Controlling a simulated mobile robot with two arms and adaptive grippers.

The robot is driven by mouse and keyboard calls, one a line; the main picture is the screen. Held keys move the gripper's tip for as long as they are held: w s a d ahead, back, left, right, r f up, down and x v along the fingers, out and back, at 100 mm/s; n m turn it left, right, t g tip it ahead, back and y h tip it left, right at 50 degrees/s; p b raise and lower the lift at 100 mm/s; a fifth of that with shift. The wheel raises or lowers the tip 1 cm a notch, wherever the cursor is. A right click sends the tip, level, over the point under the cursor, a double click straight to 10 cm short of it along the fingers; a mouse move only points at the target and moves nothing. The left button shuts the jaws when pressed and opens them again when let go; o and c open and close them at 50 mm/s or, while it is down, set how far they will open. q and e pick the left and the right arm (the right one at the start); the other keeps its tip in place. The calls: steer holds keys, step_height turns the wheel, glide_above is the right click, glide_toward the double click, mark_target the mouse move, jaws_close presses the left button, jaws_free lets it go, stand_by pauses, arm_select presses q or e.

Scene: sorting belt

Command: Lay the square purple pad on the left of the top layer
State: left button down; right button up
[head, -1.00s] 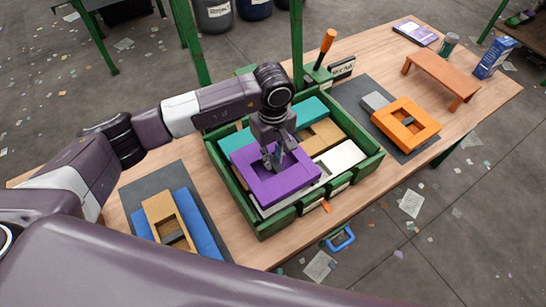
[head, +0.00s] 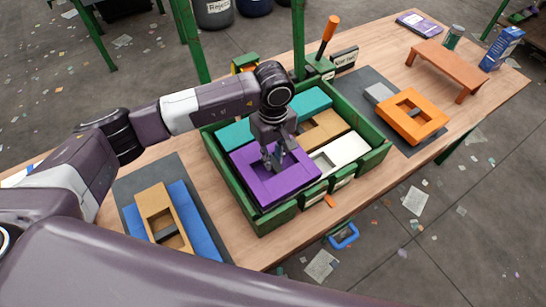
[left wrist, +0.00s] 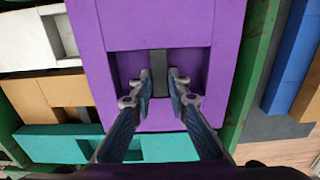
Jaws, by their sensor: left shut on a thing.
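The square purple pad (head: 250,170) is at the front left of the green crate (head: 262,225), inside its walls. It looks level and low in the crate, but its contact underneath is hidden. My left gripper (head: 275,160) points down into the pad's recess. In the left wrist view the fingers (left wrist: 160,82) close on a grey bar in the middle of the purple pad (left wrist: 150,25). Teal pieces (head: 233,134), a tan piece (head: 325,128) and a white piece (head: 350,150) lie beside the pad. My right gripper is out of view.
A dark mat at left bears a blue piece (head: 203,228) and a tan piece (head: 155,202). A mat at right bears an orange pad (head: 425,125) and a grey block (head: 379,92). A small wooden stand (head: 450,65) and a blue box (head: 502,48) are farther right.

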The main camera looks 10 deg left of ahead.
mark_target(273, 162)
arm_select(q)
steer(key=shift+f, duration=0.25)
steer(key=c, duration=1.8)
jaws_free()
steer(key=shift+o, duration=0.2)
steer(key=shift+r, duration=0.1)
step_height(273, 162, up, 12)
